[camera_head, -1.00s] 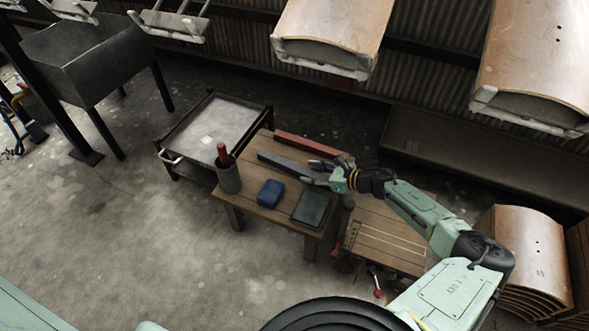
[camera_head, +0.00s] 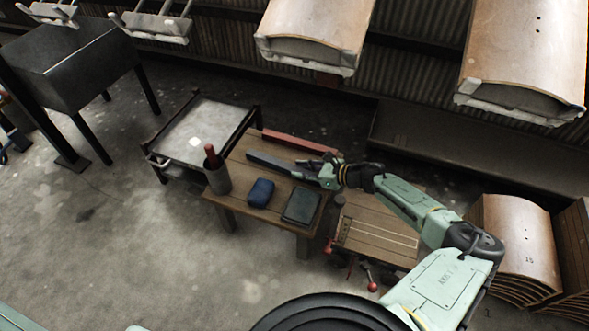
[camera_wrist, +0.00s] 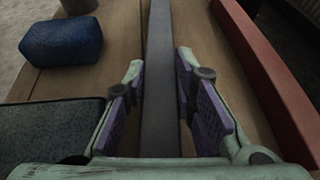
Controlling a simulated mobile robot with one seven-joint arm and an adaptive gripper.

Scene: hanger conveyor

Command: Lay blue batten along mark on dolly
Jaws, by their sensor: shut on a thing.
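The blue batten, a long dark blue-grey bar (camera_head: 277,164), lies over the wooden table beside a red bar. My gripper (camera_head: 318,170) is shut on the batten near its right end. In the wrist view the batten (camera_wrist: 160,60) runs straight away between the two purple-padded fingers (camera_wrist: 160,100). I cannot tell whether it touches the tabletop.
The wooden table (camera_head: 232,192) also holds a red bar (camera_head: 300,142), a grey pot (camera_head: 218,180) with a red-handled item, a blue block (camera_head: 261,192) and a dark flat box (camera_head: 301,206).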

